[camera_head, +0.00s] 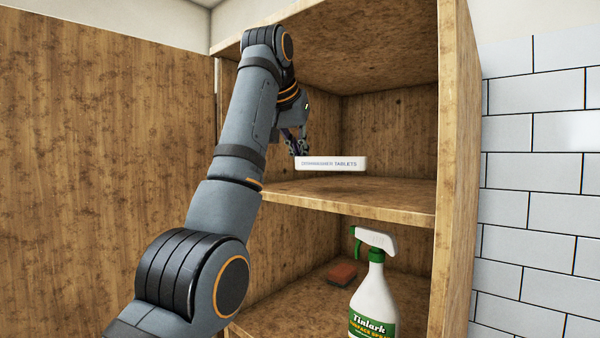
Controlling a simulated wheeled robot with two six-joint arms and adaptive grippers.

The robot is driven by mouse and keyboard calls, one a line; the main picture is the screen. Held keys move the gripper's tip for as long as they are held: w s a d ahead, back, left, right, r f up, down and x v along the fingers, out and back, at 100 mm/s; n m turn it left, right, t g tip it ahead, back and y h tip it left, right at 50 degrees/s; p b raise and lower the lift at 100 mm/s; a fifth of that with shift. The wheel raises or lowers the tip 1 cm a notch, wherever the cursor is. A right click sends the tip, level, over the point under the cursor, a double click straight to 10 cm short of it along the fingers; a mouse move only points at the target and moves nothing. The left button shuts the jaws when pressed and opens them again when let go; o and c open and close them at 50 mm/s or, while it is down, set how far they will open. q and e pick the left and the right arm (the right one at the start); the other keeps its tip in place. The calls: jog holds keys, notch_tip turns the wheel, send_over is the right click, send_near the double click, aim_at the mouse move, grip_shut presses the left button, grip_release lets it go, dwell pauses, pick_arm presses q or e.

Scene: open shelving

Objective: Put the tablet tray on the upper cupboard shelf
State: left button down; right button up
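The tablet tray (335,164) is a shallow white tray with "dishwasher tablets" lettered on its front. It is inside the upper compartment of the cupboard, roughly level, and its lower edge shows a little above the upper shelf board (350,198). My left gripper (299,147) is at the tray's left end, with its fingers down at the tray and partly hidden behind it. The tray appears held there, clear of the board. My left arm hides the left part of the cupboard opening. My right gripper is not in view.
A white and green spray bottle (374,290) and a reddish-brown sponge (342,272) are in the compartment below. The cupboard's right side wall (455,150) and top panel (345,45) bound the opening. The upper shelf board looks bare.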

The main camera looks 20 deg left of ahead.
pick_arm(q)
jog(key=shift+a+f, duration=0.1)
jog(key=shift+f, duration=0.35)
jog(key=shift+w+a+f, duration=0.1)
jog(key=shift+w+f, duration=0.1)
jog(key=shift+f, duration=0.45)
jog(key=shift+w+f, duration=0.2)
jog(key=shift+f, duration=0.4)
jog(key=shift+w+a+f, duration=0.1)
jog(key=shift+w+f, duration=0.1)
jog(key=shift+f, duration=0.45)
jog(key=shift+s, duration=0.1)
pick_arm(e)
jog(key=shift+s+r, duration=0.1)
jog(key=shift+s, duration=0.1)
pick_arm(q)
jog(key=shift+s+d+r, duration=0.1)
jog(key=shift+s, duration=0.1)
jog(key=c, duration=1.5)
grip_release()
jog(key=shift+w+f, duration=0.2)
jog(key=shift+s, duration=0.1)
